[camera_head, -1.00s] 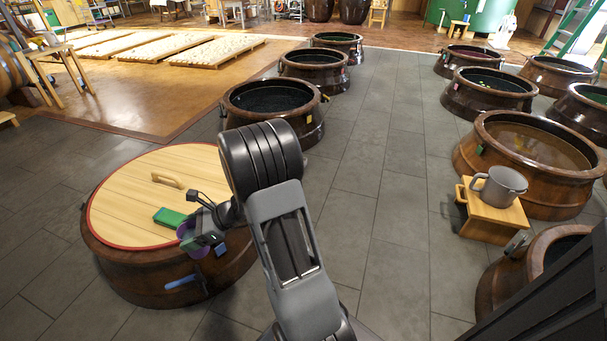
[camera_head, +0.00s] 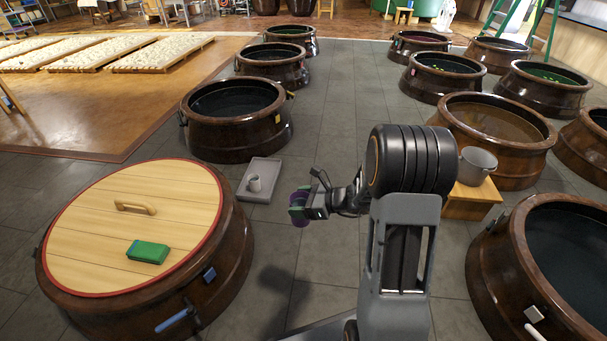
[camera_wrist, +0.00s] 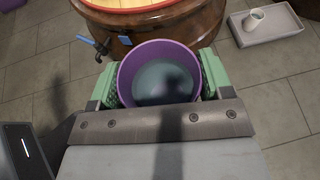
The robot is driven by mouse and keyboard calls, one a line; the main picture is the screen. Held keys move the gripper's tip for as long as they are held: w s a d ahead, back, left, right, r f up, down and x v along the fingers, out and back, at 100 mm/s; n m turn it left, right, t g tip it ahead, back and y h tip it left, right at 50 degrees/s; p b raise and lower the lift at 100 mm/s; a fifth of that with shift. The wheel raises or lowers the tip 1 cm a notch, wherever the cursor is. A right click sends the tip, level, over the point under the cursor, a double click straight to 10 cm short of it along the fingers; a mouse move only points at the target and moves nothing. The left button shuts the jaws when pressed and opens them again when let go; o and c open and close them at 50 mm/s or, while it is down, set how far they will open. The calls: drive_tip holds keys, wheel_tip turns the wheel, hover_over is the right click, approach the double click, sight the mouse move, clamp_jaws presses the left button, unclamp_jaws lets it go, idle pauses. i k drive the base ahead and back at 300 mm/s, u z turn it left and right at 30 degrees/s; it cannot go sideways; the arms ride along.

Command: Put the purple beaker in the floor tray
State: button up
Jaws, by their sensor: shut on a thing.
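The purple beaker (camera_wrist: 158,75) is held between the green finger pads of my gripper (camera_wrist: 158,85) in the wrist view. Its open mouth faces the camera and its inside looks dark bluish. In the head view the purple beaker (camera_head: 299,212) shows only partly at the tip of my gripper (camera_head: 304,204), raised above the grey tiles. The floor tray (camera_head: 262,188) is a grey shallow tray on the tiles, left of and beyond my gripper. A small light cup (camera_head: 254,184) stands in it. The tray (camera_wrist: 282,32) also shows at the upper right of the wrist view.
A jar with a wooden lid (camera_head: 90,220) stands at left, a green block (camera_head: 148,252) on its lid. An open dark jar (camera_head: 236,110) stands behind the tray. A grey pot (camera_head: 477,163) sits on a wooden stool (camera_head: 470,200) at right. Tiles around the tray are clear.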

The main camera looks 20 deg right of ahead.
sight(264, 171)
drive_tip(key=z, duration=0.7)
drive_tip(key=i, duration=3.8)
drive_tip(key=u, duration=3.2)
